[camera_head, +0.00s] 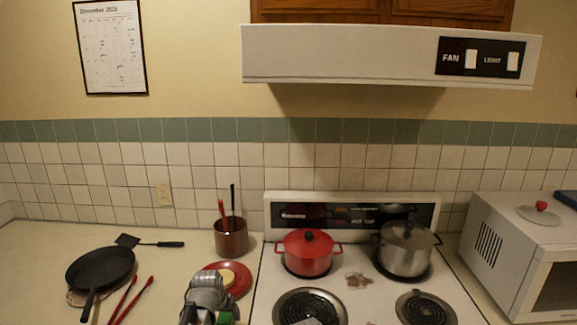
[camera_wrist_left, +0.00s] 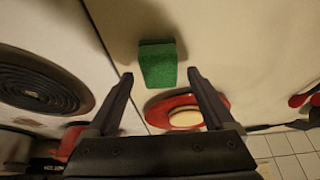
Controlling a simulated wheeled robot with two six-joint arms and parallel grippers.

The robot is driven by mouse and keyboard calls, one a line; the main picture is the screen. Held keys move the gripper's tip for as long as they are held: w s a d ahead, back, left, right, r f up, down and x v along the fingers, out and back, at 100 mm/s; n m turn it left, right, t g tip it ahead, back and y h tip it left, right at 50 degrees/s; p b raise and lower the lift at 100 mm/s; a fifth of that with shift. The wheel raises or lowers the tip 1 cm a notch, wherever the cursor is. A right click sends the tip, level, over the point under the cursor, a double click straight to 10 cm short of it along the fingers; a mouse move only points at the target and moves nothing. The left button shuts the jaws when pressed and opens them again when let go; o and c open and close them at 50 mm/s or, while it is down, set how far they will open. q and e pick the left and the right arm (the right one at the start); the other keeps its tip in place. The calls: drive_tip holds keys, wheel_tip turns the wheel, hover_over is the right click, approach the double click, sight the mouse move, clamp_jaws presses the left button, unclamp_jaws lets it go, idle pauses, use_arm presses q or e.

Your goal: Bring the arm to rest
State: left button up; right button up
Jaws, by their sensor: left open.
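My left gripper (camera_head: 208,308) is in the lower middle of the head view, over the counter just left of the stove. In the left wrist view its two fingers (camera_wrist_left: 160,76) are spread apart with nothing clamped between them. A green sponge (camera_wrist_left: 158,64) lies on the counter beyond and between the fingertips, apart from them. A bit of the green sponge also shows beside the gripper in the head view (camera_head: 225,317). My right gripper is not in view.
A red plate (camera_head: 241,289) with a round tan item (camera_head: 228,276) lies close behind the gripper. The stove holds a red pot (camera_head: 308,256) and steel pot (camera_head: 406,252).

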use_arm(q)
drive_tip(key=shift+b+x, duration=0.65)
drive_tip(key=shift+x, duration=0.5)
drive_tip(key=p+v, duration=0.2)
drive_tip(key=w+p+v, duration=0.1)
drive_tip(key=p+v, duration=0.5)
drive_tip(key=shift+w+d+r, duration=0.15)
drive_tip(key=shift+w+r, duration=0.1)
drive_tip(key=shift+r, duration=0.35)
drive_tip(key=shift+s+f, duration=0.35)
drive_tip(key=shift+f, duration=0.1)
drive_tip(key=shift+d, duration=0.1)
